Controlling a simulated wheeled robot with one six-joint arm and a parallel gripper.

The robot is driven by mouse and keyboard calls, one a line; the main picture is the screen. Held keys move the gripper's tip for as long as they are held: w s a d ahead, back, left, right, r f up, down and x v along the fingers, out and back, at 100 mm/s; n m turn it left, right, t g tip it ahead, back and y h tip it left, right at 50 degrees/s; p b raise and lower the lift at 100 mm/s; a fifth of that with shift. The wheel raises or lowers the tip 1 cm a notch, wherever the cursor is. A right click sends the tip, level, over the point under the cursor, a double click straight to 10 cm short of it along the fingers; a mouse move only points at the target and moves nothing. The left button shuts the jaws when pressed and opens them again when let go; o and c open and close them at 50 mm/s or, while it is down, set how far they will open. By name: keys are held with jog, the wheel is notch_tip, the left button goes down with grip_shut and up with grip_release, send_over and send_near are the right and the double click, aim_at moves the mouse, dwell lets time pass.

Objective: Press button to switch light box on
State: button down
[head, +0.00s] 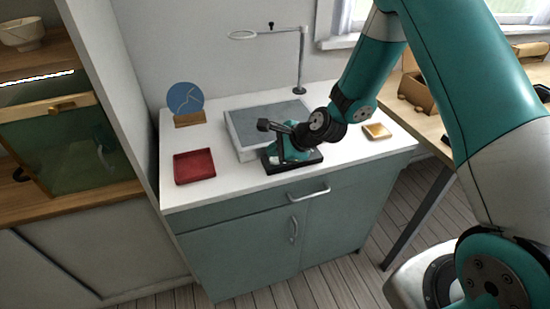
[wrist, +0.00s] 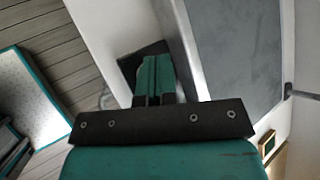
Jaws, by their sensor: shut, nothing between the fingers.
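The light box (head: 262,120) is a low white box with a dull grey, unlit top panel, standing on the white cabinet top. Its grey panel (wrist: 238,45) also fills the upper right of the wrist view. My gripper (head: 272,157) is shut and empty, low over the cabinet's front part, just in front of the light box. A dark flat pad (head: 312,158) lies by the fingertips. It also shows behind the fingers in the wrist view (wrist: 128,68). No button can be made out; my fingers hide part of the pad. I cannot tell whether the fingertips touch it.
A red tray (head: 194,167) and a blue disc on a wooden stand (head: 186,100) are at the left of the cabinet top. A small wooden dish (head: 377,131) is at the right. A lamp stand with a ring (head: 302,60) rises behind. The front right of the top is clear.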

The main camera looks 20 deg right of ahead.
aim_at(275, 160)
dwell(0.5)
jog(key=shift+f, duration=0.45)
jog(key=shift+r, duration=0.15)
jog(key=shift+r+p, duration=0.3)
notch_tip(275, 160, up, 6)
jog(key=p, duration=0.5)
dwell(2.1)
